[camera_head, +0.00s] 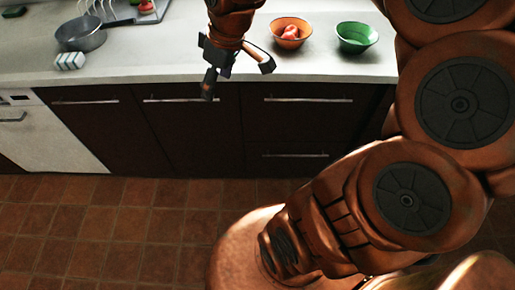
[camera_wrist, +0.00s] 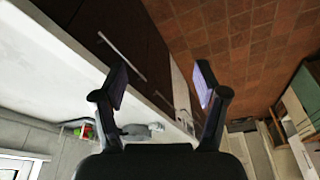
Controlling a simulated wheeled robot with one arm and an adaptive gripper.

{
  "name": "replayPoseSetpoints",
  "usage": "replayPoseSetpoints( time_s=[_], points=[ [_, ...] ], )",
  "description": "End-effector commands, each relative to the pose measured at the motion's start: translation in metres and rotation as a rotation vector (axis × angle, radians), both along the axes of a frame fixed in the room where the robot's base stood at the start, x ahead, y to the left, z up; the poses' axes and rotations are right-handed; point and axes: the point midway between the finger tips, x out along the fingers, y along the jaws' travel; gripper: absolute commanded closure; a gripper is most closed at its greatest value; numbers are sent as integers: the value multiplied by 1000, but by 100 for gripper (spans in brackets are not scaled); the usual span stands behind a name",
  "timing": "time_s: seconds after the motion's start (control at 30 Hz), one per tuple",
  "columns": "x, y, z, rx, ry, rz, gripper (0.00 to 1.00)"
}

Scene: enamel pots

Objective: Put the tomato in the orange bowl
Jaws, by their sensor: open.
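The orange bowl (camera_head: 277,25) stands on the counter at the upper middle of the head view. A red tomato (camera_head: 290,32) shows inside it. My gripper (camera_head: 238,78) is to the left of the bowl, at the counter's front edge in the picture, apart from the bowl. Its fingers are spread and nothing is between them. The wrist view also shows my gripper (camera_wrist: 162,85) open and empty. Neither the bowl nor the tomato can be made out in the wrist view.
A green bowl (camera_head: 357,38) stands right of the orange bowl on the counter (camera_head: 160,62). A grey pan (camera_head: 82,37), a striped sponge-like block (camera_head: 70,60) and a dish rack (camera_head: 120,14) are at the left. Dark drawers (camera_head: 300,120) are below. Counter between pan and gripper is clear.

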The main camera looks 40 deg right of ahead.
Motion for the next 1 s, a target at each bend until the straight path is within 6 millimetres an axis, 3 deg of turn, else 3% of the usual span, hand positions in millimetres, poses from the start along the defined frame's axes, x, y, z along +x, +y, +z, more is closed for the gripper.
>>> replayPoseSetpoints(
  time_s=[0.03, 0.1, 0.2, 0.3, 0.4, 0.57, 0.87, 1.0],
  points=[
    [-29, 16, -9, -14, 60, -34, 28],
    [-67, 30, -23, -30, 146, -111, 28],
    [-118, 41, -40, -60, 251, -232, 28],
    [-160, 44, -54, -90, 332, -348, 28],
    [-188, 44, -63, -112, 384, -434, 28],
    [-205, 45, -68, -124, 413, -498, 28],
    [-205, 46, -67, -124, 416, -500, 28],
    [-205, 45, -53, -124, 416, -500, 28]
  ],
)
